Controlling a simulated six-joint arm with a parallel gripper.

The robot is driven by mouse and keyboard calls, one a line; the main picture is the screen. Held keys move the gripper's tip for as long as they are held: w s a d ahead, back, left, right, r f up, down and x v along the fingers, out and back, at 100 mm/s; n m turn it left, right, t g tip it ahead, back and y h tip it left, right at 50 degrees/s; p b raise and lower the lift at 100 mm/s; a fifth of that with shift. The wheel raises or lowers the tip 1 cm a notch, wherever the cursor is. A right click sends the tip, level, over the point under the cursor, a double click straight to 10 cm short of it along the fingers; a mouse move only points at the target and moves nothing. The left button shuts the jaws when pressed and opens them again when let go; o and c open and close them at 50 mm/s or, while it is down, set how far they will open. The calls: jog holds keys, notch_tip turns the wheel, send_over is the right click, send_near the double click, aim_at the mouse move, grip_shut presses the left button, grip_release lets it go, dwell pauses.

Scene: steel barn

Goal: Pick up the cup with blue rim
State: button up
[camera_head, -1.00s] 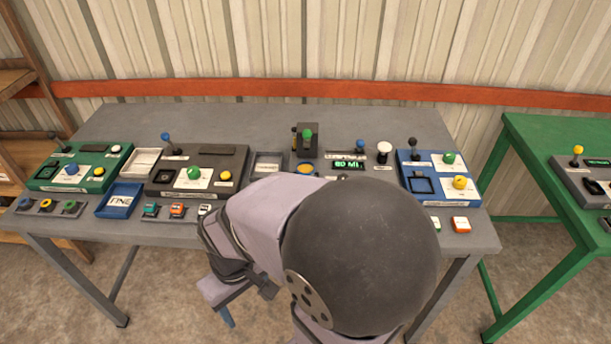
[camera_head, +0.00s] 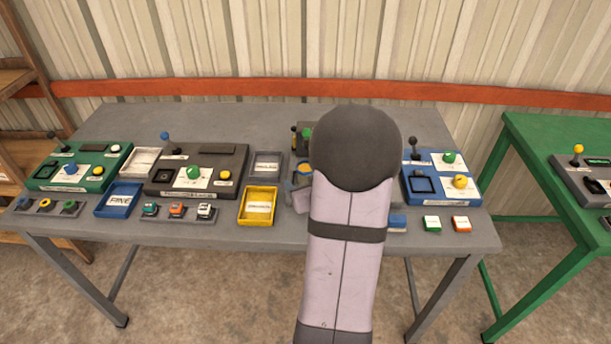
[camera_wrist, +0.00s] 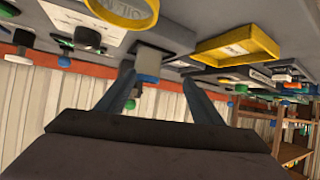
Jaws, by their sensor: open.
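The cup with blue rim (camera_wrist: 150,61) shows in the wrist view, which is upside down. It has a pale grey body with the blue rim at the lower end in the picture. In the head view the cup (camera_head: 302,170) shows only partly, just left of my arm. My gripper (camera_wrist: 126,84) is open, its two fingers pointing toward the cup. The cup appears between or just beyond the fingertips; I cannot tell the exact gap. In the head view the fingers are hidden behind my arm.
A yellow tray (camera_head: 258,205) stands left of the cup. A yellow-rimmed dish (camera_wrist: 126,18) shows on the other side in the wrist view. A machine with a green knob (camera_head: 306,134) stands behind the cup. A blue panel (camera_head: 440,178) lies to the right.

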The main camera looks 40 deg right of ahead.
jog(key=shift+s+d+r+t, duration=0.2)
jog(key=shift+d+r+t, duration=0.15)
jog(key=shift+d, duration=0.2)
jog(key=shift+s+d+r+t, duration=0.2)
jog(key=shift+d+r+t, duration=0.15)
jog(key=shift+d, duration=0.2)
jog(key=shift+p+x, duration=1.1)
jog(key=shift+x, duration=2.6)
jog(key=shift+s+d+f, duration=0.15)
jog(key=shift+d, duration=0.05)
jog(key=shift+h, duration=0.3)
jog(key=c, duration=1.2)
